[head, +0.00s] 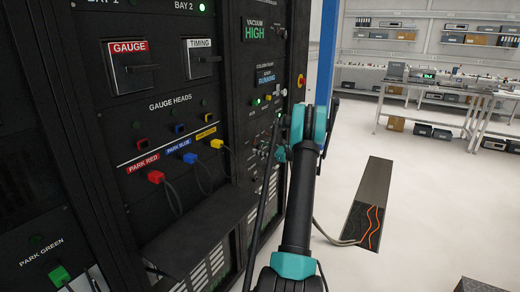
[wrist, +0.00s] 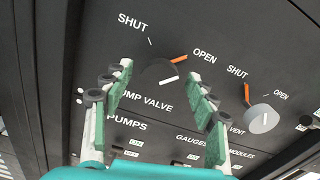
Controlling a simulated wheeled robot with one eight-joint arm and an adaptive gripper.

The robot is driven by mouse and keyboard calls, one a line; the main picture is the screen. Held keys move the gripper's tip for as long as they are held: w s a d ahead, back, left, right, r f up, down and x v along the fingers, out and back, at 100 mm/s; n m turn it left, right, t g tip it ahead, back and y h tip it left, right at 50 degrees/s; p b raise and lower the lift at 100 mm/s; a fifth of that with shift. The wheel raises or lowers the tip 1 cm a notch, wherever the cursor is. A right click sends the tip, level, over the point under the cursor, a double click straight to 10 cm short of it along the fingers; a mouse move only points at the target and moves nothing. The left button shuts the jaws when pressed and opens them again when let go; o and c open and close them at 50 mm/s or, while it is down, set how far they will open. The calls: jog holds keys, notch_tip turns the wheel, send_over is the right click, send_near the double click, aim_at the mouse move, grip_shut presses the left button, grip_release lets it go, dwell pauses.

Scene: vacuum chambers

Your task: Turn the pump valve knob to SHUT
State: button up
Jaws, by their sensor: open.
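The pump valve knob (wrist: 157,75) shows in the wrist view on a black panel, between the labels SHUT at upper left and OPEN at upper right. Its orange pointer (wrist: 178,59) points toward OPEN. My gripper (wrist: 159,70) is open, with one green-padded finger on the left of the knob and one on the right. The fingers look apart from the knob, though the depth gap is hard to judge. In the head view my arm hides the knob and most of the gripper.
A vent knob (wrist: 263,119) with its orange pointer toward SHUT sits close to the right finger. In the head view, coloured plugs with cables, including a red one (head: 156,177), and a ledge (head: 195,235) are left of my arm. Open floor lies right.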

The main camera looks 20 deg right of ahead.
jog(key=shift+w+a, duration=0.3)
jog(key=shift+w, duration=0.05)
jog(key=c, duration=1.2)
jog(key=shift+o, duration=0.2)
